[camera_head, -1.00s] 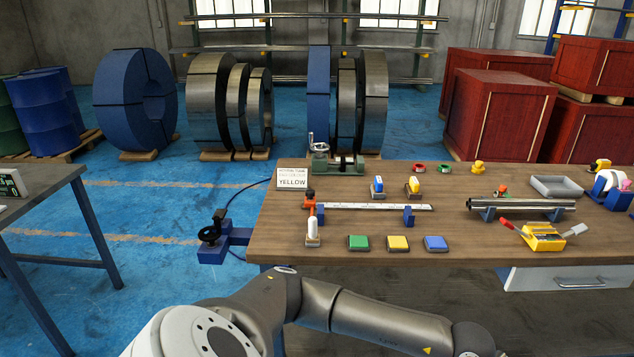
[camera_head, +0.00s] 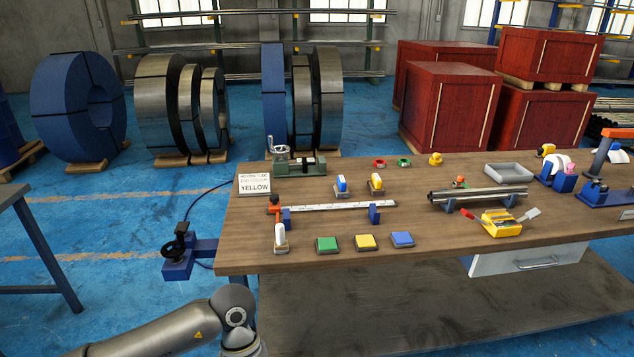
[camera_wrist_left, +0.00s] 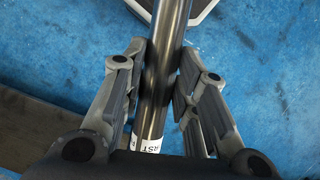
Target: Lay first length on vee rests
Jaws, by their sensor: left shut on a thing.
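My left gripper (camera_wrist_left: 162,72) is shut on a shiny steel tube (camera_wrist_left: 168,28), with a finger pad on each side. The tube carries a white label (camera_wrist_left: 147,145) reading "RST", partly cut off. Behind it is blue floor. Neither the gripper nor this tube shows in the head view; only part of an arm of mine does, at bottom left. On the bench, a blue left rest (camera_head: 286,217) and a blue right rest (camera_head: 375,214) stand apart beside a white scale strip (camera_head: 335,206). No tube lies on them. My right gripper is not in view.
The wooden bench (camera_head: 420,249) also holds steel tubes (camera_head: 466,195) on supports, a yellow tool (camera_head: 501,222), green (camera_head: 327,245), yellow (camera_head: 365,242) and blue (camera_head: 402,239) pads, a vise (camera_head: 292,164) and a sign reading "YELLOW" (camera_head: 254,184). A blue clamp (camera_head: 178,262) juts from its left edge.

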